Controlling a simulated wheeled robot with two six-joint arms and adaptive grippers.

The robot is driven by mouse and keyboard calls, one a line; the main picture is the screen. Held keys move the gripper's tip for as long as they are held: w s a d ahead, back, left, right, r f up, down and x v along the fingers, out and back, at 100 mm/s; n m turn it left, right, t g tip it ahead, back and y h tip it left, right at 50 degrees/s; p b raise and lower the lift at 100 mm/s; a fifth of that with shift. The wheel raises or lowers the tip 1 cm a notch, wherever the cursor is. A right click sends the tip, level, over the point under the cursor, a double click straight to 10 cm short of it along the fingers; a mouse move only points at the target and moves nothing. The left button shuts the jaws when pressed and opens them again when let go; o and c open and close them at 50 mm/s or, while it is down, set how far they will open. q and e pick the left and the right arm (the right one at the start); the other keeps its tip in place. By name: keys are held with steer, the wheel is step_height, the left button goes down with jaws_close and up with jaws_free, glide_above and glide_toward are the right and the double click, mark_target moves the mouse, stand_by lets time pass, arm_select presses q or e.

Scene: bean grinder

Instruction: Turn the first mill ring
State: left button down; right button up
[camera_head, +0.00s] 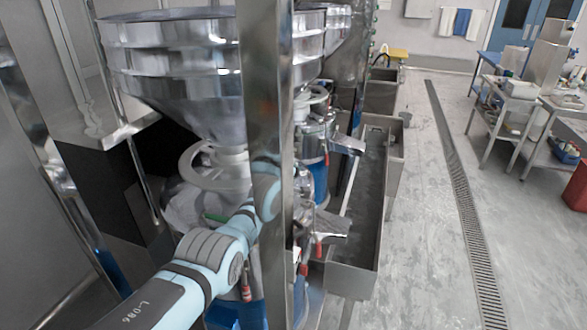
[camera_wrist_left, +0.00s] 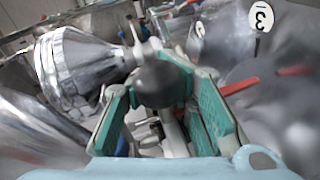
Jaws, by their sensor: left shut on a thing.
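My left arm (camera_head: 205,262) comes in from the lower left of the head view and reaches behind a steel post, which hides the fingers. In the left wrist view my left gripper (camera_wrist_left: 163,92) has its two green-lined fingers on either side of a dark grey ball knob (camera_wrist_left: 160,76), and it is shut on this knob. The knob's link to a mill ring is not clear. In the head view a pale metal ring (camera_head: 190,168) sits under the nearest large steel hopper (camera_head: 175,65), left of the arm's wrist. My right gripper is not in view.
The steel post (camera_head: 265,90) stands upright right in front of the mills. More mills stand behind it, beside a long metal trough (camera_head: 352,260). The floor (camera_head: 430,200) to the right is clear, with a drain grate (camera_head: 465,200) and tables farther off.

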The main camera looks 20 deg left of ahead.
arm_select(q)
steer(key=shift+w+a+r, duration=0.1)
steer(key=shift+r, duration=0.25)
steer(key=c, duration=1.5)
jaws_free()
steer(key=shift+o, duration=0.4)
steer(key=shift+s, duration=0.25)
steer(key=shift+f, duration=0.15)
steer(key=f+v, duration=0.3)
steer(key=v, duration=1.1)
steer(key=shift+s+r, duration=0.4)
steer(key=shift+s, duration=0.3)
